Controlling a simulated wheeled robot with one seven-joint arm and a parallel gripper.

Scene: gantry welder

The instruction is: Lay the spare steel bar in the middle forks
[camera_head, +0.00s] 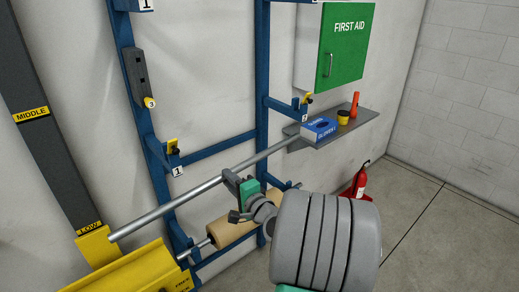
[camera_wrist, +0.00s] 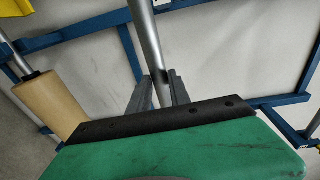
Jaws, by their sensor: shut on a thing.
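My gripper (camera_head: 232,182) is shut on the steel bar (camera_head: 166,208) near its middle. The bar slants across the front of the blue rack, its left end low near the yellow machine part and its right end higher by the shelf. In the wrist view the bar (camera_wrist: 147,40) runs up from between the fingers (camera_wrist: 160,92). The rack's middle forks show as a left fork (camera_head: 172,147) with a yellow-and-black piece and a right fork (camera_head: 304,102) with a similar piece. Both look empty, and the bar passes below them in the picture.
A tan roll (camera_head: 232,230) on a rod sits low in the rack, below the bar. A grey shelf (camera_head: 350,125) holds a blue gloves box (camera_head: 319,128), close to the bar's right end; contact is unclear. A yellow trough (camera_head: 135,272) stands lower left.

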